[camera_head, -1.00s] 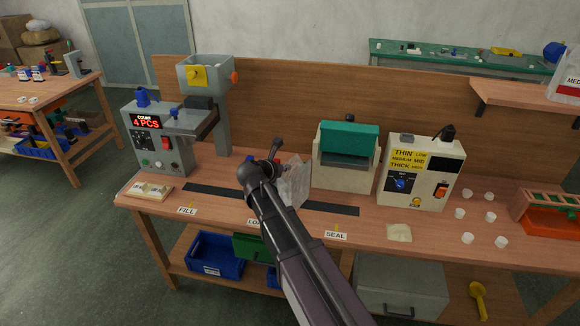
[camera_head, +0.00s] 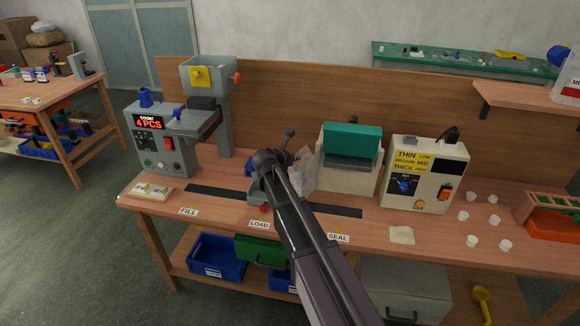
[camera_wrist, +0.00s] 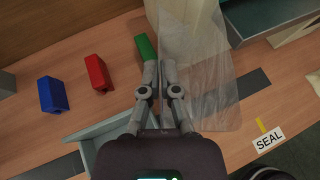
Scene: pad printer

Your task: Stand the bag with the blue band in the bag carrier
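A clear bag (camera_wrist: 205,85) stands by my gripper (camera_wrist: 161,62) in the wrist view. The two fingertips are close together at the bag's left edge and appear shut on it. The clear bag (camera_head: 305,172) also shows in the head view, just past the end of my arm, in front of the teal-topped sealer. I cannot make out a blue band on it. A grey tray-like part (camera_head: 258,197), possibly the bag carrier, sits near the LOAD label, mostly hidden by my arm. Its grey edge (camera_wrist: 98,130) shows below left of my gripper in the wrist view.
Blue (camera_wrist: 52,94), red (camera_wrist: 97,73) and green (camera_wrist: 145,47) blocks stand left of the fingers. The teal-topped sealer (camera_head: 350,160) is close behind the bag. A dark track (camera_head: 215,193) runs along the bench. The counter machine (camera_head: 160,140) stands at left, the control box (camera_head: 425,172) at right.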

